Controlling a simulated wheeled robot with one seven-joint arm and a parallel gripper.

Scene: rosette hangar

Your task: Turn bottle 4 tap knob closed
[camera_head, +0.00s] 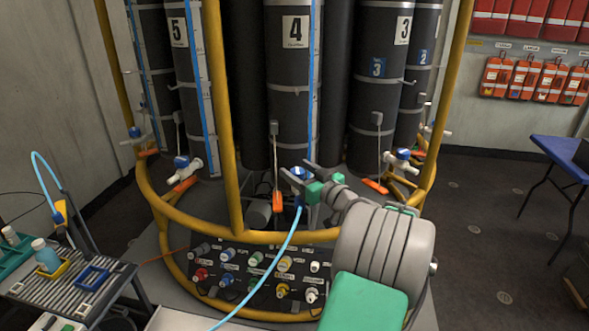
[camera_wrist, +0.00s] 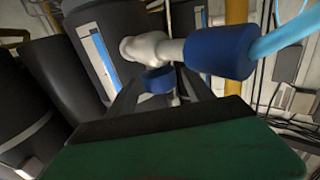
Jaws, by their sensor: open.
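Bottle 4 (camera_head: 290,75) is a tall dark cylinder with a white "4" label, in the middle of the rosette in the head view. Its tap has a blue knob (camera_head: 298,173), partly hidden by my gripper (camera_head: 297,169). In the wrist view the white tap body (camera_wrist: 147,46) and the blue knob (camera_wrist: 156,80) are near the fingertips. The knob shows between the two dark fingers of my gripper (camera_wrist: 160,84), which are open. Contact with the knob cannot be told. A blue connector (camera_wrist: 219,52) joins the tap to a light-blue hose (camera_head: 285,247).
A yellow tubular frame (camera_head: 225,130) surrounds the bottles, with an upright left of my gripper. A panel of coloured fittings (camera_head: 255,275) sits low in front. A cart (camera_head: 75,295) stands at left, a blue table (camera_head: 560,150) at right. Dark floor (camera_head: 490,215) is free at right.

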